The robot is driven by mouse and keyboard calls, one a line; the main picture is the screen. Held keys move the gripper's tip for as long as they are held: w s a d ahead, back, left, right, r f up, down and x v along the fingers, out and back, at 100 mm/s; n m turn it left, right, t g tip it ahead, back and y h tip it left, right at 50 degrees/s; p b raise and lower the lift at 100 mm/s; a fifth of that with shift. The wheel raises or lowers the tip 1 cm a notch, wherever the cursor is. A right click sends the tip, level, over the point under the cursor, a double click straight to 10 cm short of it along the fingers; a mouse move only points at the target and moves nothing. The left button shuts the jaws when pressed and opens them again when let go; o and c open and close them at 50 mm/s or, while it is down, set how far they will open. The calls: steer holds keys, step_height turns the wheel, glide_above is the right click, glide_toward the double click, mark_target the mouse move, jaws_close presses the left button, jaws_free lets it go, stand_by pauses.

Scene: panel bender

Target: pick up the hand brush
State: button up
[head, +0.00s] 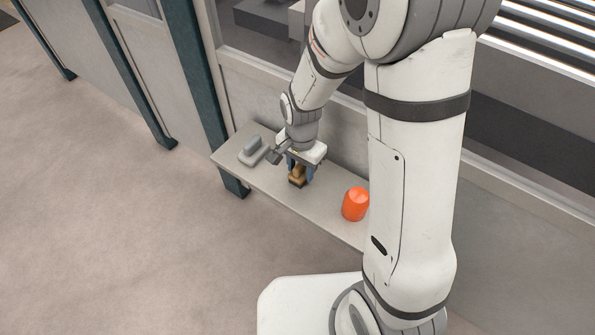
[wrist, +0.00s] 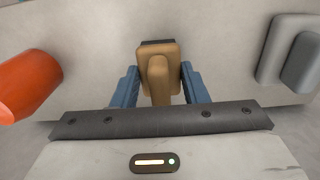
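The hand brush (head: 297,176) is a tan block with a raised grip and a dark strip along its far edge. It rests on the narrow grey shelf, below my gripper (head: 301,173). In the wrist view, the brush (wrist: 158,70) lies in the middle, between the two blue fingers of my gripper (wrist: 159,80). The fingers are spread, one on each side, with gaps beside the raised grip. Whether the fingertips touch the wider block cannot be told. The brush's underside is hidden.
An orange cylinder (head: 355,204) stands on the shelf (head: 266,184) to the right of the brush. A grey block-like object (head: 252,150) lies on the shelf to the left. The machine wall rises behind the shelf. The floor in front is clear.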

steer(key=c, duration=0.6)
steer(key=shift+o, duration=0.2)
steer(key=shift+r, duration=0.1)
step_height(320, 180, up, 10)
steer(key=shift+f+p, duration=0.1)
steer(key=shift+p, duration=1.15)
